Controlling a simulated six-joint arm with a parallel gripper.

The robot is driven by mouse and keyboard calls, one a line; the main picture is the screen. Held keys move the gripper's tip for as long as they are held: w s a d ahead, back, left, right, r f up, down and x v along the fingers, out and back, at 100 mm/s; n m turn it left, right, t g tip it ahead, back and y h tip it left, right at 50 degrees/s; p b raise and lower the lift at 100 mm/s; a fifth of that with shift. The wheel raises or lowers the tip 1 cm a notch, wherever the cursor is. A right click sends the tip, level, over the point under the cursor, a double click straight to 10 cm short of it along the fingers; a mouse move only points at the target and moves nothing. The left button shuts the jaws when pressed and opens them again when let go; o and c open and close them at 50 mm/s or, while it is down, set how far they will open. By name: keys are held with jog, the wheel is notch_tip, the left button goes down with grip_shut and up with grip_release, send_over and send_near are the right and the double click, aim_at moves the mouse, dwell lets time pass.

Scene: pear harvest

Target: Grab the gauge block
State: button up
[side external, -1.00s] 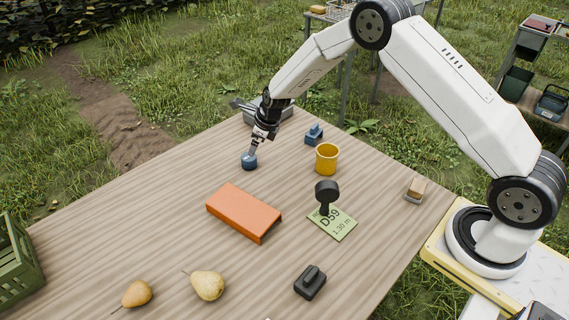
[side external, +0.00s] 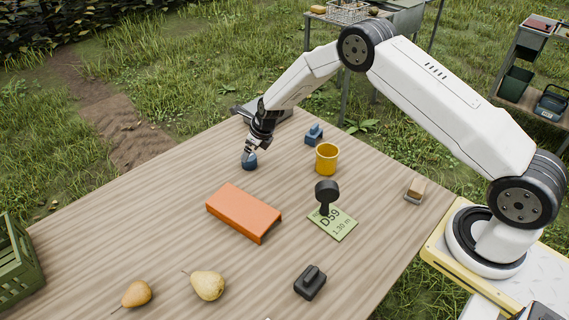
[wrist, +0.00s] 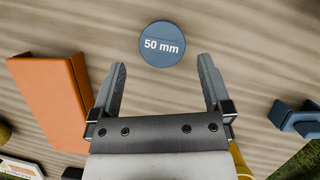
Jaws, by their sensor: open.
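The gauge block looks to be the blue round piece marked "50 mm" (wrist: 162,44), lying label up on the wooden table. In the side external view the blue piece (side external: 249,163) is partly covered by my gripper (side external: 250,151), which is tilted just above it. In the wrist view my gripper (wrist: 162,70) is open, with nothing between its fingers. The round piece lies just beyond the fingertips, about centred between them. Whether a finger touches it is unclear.
An orange box (side external: 243,212) lies in front of the round piece. A yellow cup (side external: 327,159) and a blue knobbed block (side external: 314,135) stand to its right. A black stamp-like object (side external: 327,194) stands on a green card (side external: 340,226). Two pears (side external: 208,285) lie near the front.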

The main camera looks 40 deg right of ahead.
aim_at(250, 157)
jog(key=shift+x, duration=2.6)
jog(key=shift+d, duration=0.1)
jog(key=c, duration=1.2)
jog(key=shift+r, duration=0.1)
